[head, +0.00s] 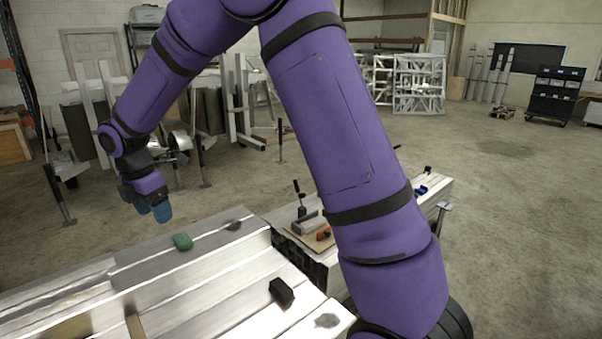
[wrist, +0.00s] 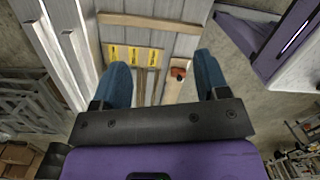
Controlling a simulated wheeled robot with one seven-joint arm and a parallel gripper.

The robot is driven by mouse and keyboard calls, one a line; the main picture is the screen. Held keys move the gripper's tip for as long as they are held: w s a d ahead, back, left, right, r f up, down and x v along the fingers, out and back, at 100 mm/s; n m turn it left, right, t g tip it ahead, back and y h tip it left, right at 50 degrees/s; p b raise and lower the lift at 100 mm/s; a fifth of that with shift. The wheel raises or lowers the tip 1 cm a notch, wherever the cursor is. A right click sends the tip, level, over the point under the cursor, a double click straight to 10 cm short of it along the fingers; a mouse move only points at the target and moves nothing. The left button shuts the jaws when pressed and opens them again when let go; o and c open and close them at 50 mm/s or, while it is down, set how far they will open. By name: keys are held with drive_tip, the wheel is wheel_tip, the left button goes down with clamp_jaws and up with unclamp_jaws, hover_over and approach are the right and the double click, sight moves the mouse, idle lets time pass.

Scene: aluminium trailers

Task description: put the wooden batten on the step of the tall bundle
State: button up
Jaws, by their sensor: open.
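My gripper (head: 153,212) hangs at the left of the head view, with blue fingertips, beyond the near aluminium bundle. In the wrist view my gripper (wrist: 165,78) is open, its blue fingers wide apart with nothing held between them. A long wooden strip (wrist: 155,22), possibly the batten, lies across grey profiles beyond the fingertips. Thinner wooden pieces (wrist: 142,88) show between the fingers, near yellow labels (wrist: 133,55). The near bundle (head: 205,305) has stepped metal faces in the head view. I cannot tell which ledge is the step of the tall bundle.
A green lump (head: 182,242), a dark lump (head: 234,225) and a dark block (head: 282,292) sit on the near bundle. A lower bundle behind carries a clamp (head: 301,198) and a red item (head: 323,233). Metal frames (head: 418,83) stand farther back. Open floor lies right.

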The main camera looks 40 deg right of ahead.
drive_tip(key=s+d+r+m+t, duration=0.1)
drive_tip(key=s+d+r+m, duration=0.35)
drive_tip(key=s+r, duration=0.3)
drive_tip(key=s+d+r+m+t, duration=0.2)
drive_tip(key=s+d+r+m, duration=0.2)
drive_tip(key=s+r+m, duration=0.3)
drive_tip(key=s+d+m+t, duration=0.1)
drive_tip(key=s+d+m, duration=0.1)
drive_tip(key=s+m, duration=0.3)
drive_tip(key=s+d+r+m+t+y, duration=0.1)
drive_tip(key=s+d+m, duration=0.2)
drive_tip(key=s, duration=1.1)
drive_tip(key=shift+s+d+r+m+t, duration=0.25)
drive_tip(key=shift+d+m+t, duration=0.05)
drive_tip(key=shift+m, duration=0.65)
